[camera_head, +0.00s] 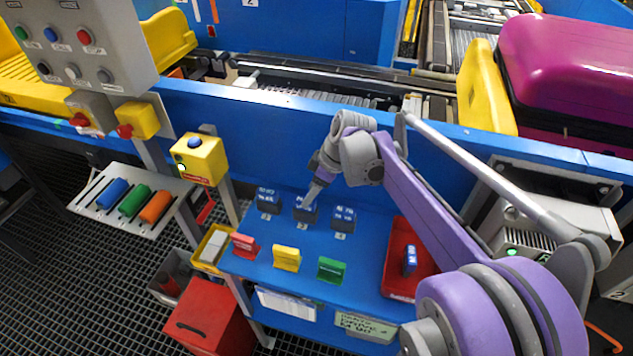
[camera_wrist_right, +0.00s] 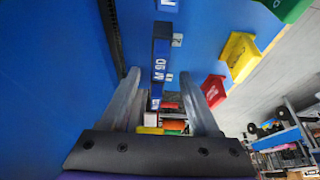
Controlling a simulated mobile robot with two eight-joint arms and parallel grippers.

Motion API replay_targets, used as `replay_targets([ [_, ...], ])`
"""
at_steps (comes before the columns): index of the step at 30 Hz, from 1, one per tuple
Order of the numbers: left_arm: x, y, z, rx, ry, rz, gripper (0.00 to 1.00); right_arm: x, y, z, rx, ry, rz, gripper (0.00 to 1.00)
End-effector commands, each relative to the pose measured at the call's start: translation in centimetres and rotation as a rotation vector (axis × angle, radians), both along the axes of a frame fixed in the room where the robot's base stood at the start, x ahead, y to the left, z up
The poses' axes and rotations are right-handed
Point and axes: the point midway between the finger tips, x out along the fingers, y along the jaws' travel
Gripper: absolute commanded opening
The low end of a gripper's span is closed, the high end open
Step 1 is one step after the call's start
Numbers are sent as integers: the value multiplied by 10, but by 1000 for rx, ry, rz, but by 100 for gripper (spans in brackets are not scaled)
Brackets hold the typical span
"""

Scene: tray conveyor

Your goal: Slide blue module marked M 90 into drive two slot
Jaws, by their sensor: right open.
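My right gripper (camera_head: 311,199) reaches down over the blue bench (camera_head: 290,240), at the middle of three small dark blocks with blue, white-lettered faces. In the right wrist view the open gripper (camera_wrist_right: 158,76) has its fingers either side of a blue module marked M 90 (camera_wrist_right: 161,62); I cannot tell whether they touch it. In the head view the blocks are a left one (camera_head: 268,200), a middle one (camera_head: 306,211) partly hidden by my gripper, and a right one (camera_head: 343,219). Another blue lettered module (camera_head: 410,260) stands in the red tray (camera_head: 398,292). My left gripper is not in view.
Red (camera_head: 244,244), yellow (camera_head: 286,258) and green (camera_head: 331,269) pieces stand along the bench's front. A yellow button box (camera_head: 201,160) stands at its left. The blue conveyor wall (camera_head: 260,120) rises behind. Bare bench lies between blocks and coloured pieces.

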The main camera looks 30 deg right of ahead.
Motion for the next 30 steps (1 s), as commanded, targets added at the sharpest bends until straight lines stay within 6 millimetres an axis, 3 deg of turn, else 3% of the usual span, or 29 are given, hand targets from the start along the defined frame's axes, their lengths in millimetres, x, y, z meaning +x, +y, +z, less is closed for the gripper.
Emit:
replay_targets([
  [3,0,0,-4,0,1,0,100,6,5,-20,0,0,0,62],
  [9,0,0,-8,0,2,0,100,12,10,-39,-1,-1,0,62],
  [20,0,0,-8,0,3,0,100,14,12,-43,0,0,-1,62],
  [30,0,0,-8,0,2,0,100,14,12,-43,0,0,-1,5],
])
